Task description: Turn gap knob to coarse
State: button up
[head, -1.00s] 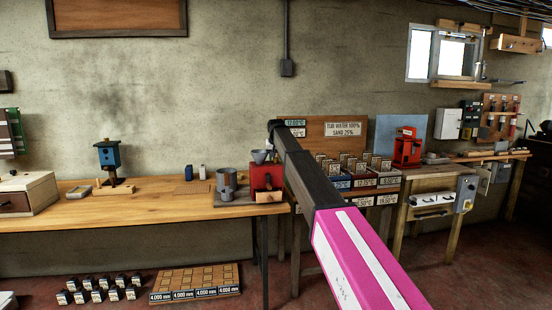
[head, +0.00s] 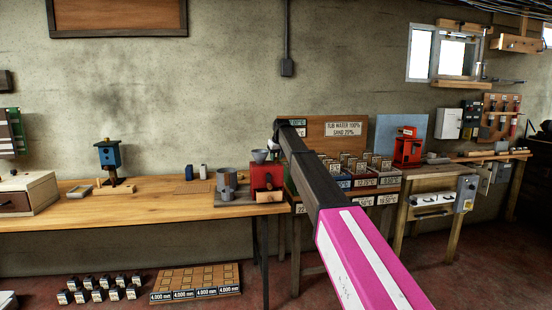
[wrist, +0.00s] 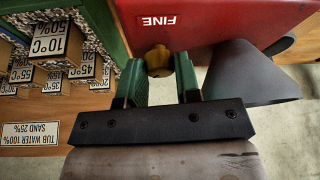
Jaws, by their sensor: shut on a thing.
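The red grinder (head: 267,176) stands at the right end of the long wooden bench, with a grey hopper (head: 261,155) on top. In the wrist view, the red body (wrist: 225,20) carries a white FINE label (wrist: 158,20). A brass-coloured gap knob (wrist: 158,58) sits at its edge, near that label. My gripper (wrist: 158,72) has its green fingers on either side of the knob and is shut on it. The knob's pointer and any coarse mark are not visible.
Tagged sample blocks (wrist: 52,42) in trays lie left of my gripper in the wrist view. The grey hopper cone (wrist: 245,75) is close on the right. The bench's middle is mostly clear.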

jog(key=n+g+y, duration=0.1)
jog(key=n, duration=0.5)
jog(key=shift+w+d+n+g+y, duration=0.15)
jog(key=shift+n+g+y, duration=0.15)
jog(key=shift+g+y, duration=0.1)
dwell(0.4)
jog(key=o, duration=0.6)
jog(key=shift+o, duration=0.2)
jog(key=shift+r, duration=0.15)
jog(key=v, duration=1)
jog(key=shift+d+r, duration=0.2)
